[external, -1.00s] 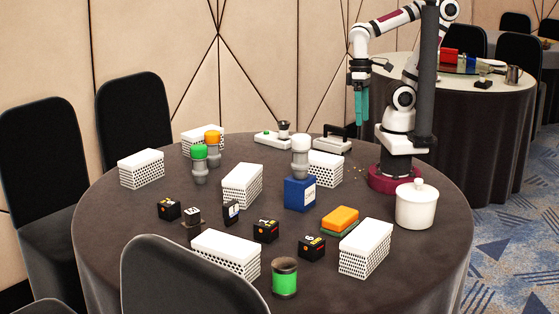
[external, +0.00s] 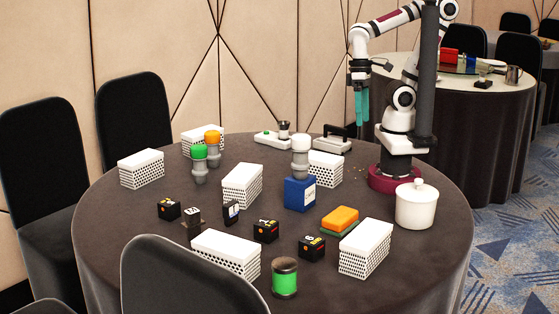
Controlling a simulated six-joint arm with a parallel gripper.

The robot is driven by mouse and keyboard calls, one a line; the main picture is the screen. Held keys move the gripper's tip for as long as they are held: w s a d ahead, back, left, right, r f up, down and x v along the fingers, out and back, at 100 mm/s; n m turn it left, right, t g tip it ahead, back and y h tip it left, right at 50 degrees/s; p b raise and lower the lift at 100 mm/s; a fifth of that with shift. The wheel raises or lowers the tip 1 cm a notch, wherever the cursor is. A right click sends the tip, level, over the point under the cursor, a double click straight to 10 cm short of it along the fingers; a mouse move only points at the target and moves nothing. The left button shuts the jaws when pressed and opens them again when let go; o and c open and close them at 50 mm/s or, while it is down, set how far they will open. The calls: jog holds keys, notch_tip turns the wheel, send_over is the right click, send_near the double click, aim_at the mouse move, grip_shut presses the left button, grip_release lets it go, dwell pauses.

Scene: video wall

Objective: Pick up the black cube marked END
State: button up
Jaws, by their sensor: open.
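Several small black cubes with yellow, red and white marks stand on the round table: a left one (external: 169,209), a middle one (external: 266,231) and a right one (external: 312,248). A dark block with pale marks (external: 192,216) and a thin dark piece with a pale face (external: 231,211) stand between the left and middle cubes. The marks are too small to read, so I cannot tell which cube says END. My gripper (external: 361,106), with teal fingers pointing down, is open and empty. It hangs high above the table's back right side, well away from the cubes.
White perforated boxes stand around the cubes, one in front (external: 226,254) and one at right (external: 366,248). A blue box (external: 300,194), an orange-and-green block (external: 340,220), a green jar (external: 285,278) and a white lidded pot (external: 416,205) are also near. Chairs ring the table's left and front.

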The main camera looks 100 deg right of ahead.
jog(key=a+g+y, duration=0.3)
jog(key=a+y, duration=0.2)
jog(key=a, duration=0.6)
jog(key=m+t+y, duration=0.6)
jog(key=m+y, duration=0.2)
jog(key=m, duration=0.6)
send_over(313, 237)
jog(key=s+d, duration=0.4)
jog(key=s, duration=0.1)
notch_tip(313, 237, down, 10)
jog(key=w+f+m+t+h, duration=0.1)
jog(key=f, duration=0.1)
jog(key=w+f+m+t+h, duration=0.1)
jog(key=f, duration=0.2)
jog(key=f+m+t, duration=0.1)
jog(key=f, duration=0.2)
jog(key=shift+w+d+h, duration=0.3)
jog(key=shift+w+h, duration=0.1)
jog(key=x, duration=0.6)
jog(key=shift+w+a+f, duration=0.15)
jog(key=shift+w+a, duration=0.05)
jog(key=shift+a, duration=0.15)
jog(key=c, duration=1.3)
